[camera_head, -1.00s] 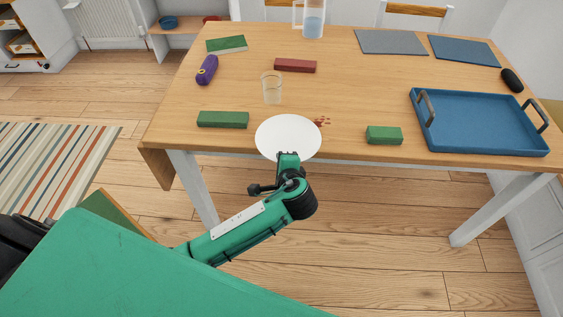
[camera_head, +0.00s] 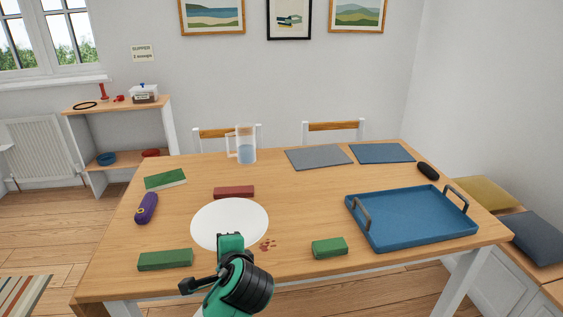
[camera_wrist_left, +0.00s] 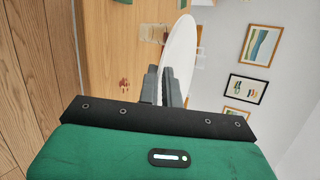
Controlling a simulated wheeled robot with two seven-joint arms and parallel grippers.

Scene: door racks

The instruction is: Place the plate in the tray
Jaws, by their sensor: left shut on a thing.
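A round white plate (camera_head: 230,220) is held up above the near side of the wooden table, left of the tray. My left gripper (camera_head: 231,241) is shut on the plate's near edge. In the left wrist view the gripper fingers (camera_wrist_left: 162,82) close on the plate rim (camera_wrist_left: 180,45), which appears edge-on. The blue tray (camera_head: 412,216) with two dark handles lies on the right part of the table, empty. My right gripper is not in view.
Green blocks (camera_head: 165,260) (camera_head: 329,247) lie near the front edge, with reddish spots (camera_head: 267,245) between. A red block (camera_head: 234,192), purple object (camera_head: 146,208), water jug (camera_head: 245,146) and placemats (camera_head: 320,158) stand farther back. A glass (camera_wrist_left: 153,33) shows beyond the plate in the wrist view.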

